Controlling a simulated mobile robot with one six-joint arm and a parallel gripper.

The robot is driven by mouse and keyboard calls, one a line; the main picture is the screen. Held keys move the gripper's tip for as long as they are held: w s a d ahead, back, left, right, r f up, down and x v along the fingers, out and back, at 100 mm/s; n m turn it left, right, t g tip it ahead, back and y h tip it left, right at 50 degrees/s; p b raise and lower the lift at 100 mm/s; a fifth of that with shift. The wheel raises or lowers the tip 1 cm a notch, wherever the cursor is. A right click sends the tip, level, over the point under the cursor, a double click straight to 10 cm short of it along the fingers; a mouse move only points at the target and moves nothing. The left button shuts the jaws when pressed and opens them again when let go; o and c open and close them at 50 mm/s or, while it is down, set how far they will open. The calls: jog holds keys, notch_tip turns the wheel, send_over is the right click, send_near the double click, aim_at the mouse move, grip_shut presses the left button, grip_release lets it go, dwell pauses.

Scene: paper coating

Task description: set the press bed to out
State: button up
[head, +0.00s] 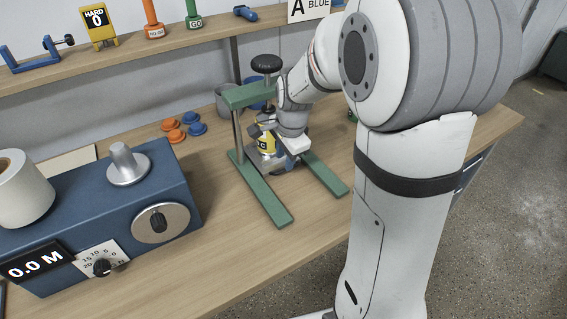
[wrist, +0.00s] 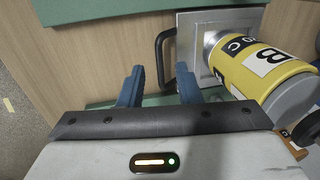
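The press (head: 252,95) is a green frame with a black knob on top and two green feet on the bench. Its bed is a grey metal plate (wrist: 187,24) with a black loop handle (wrist: 161,48) on its near edge. The bed (head: 262,163) lies low between the green feet, partly hidden by my arm. A yellow can (wrist: 257,66) lettered B and C is at the bed. My gripper (wrist: 159,72) is open, its two blue fingers apart with the handle's end between them.
A blue machine (head: 90,215) with a paper roll (head: 22,190) stands at the left. A shelf (head: 130,52) runs along the wall.

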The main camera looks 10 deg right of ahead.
aim_at(283, 170)
jog(key=shift+w+a+f, duration=0.1)
jog(key=shift+w+f, duration=0.05)
jog(key=shift+f, duration=0.75)
jog(key=shift+w+f, duration=0.15)
jog(key=shift+f, duration=0.75)
grip_shut()
